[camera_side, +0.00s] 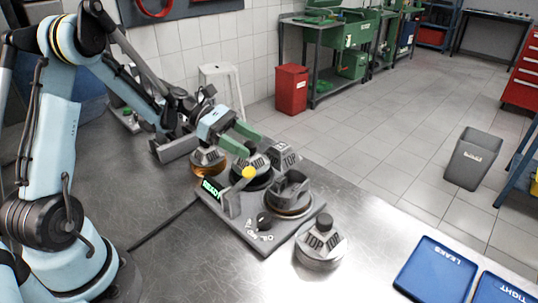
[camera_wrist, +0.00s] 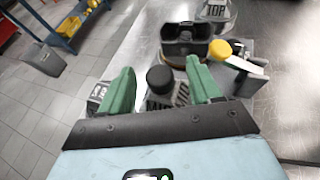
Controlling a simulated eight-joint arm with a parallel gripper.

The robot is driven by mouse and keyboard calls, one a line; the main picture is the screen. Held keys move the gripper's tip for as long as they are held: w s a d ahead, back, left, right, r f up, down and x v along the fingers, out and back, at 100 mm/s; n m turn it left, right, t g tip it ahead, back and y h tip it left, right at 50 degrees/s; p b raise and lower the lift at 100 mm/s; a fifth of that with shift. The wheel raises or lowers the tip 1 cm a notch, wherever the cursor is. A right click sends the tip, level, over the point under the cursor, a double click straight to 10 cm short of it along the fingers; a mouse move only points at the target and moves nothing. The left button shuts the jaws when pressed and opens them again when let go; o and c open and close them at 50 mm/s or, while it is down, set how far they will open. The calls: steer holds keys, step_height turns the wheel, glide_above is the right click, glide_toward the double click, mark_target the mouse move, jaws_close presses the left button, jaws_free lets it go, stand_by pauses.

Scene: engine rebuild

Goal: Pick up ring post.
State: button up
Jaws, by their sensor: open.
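My gripper (camera_side: 252,145) has two green fingers. They are open and empty, over the back of the grey base plate (camera_side: 237,221). In the wrist view my gripper (camera_wrist: 159,72) has one finger on each side of a black-knobbed grey post marked MID (camera_side: 257,163); its knob (camera_wrist: 160,78) shows between them. I cannot tell whether the fingers touch it.
A dark open block (camera_side: 291,186) sits on a brass-coloured ring on the plate, near a yellow knob (camera_side: 249,172) and a green READY display (camera_side: 212,189). Blue trays (camera_side: 437,270) lie at right. The front tabletop is clear.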

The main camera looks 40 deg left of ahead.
steer(key=x, duration=0.3)
steer(key=shift+w+d+f, duration=0.15)
jaws_close()
stand_by(0.3)
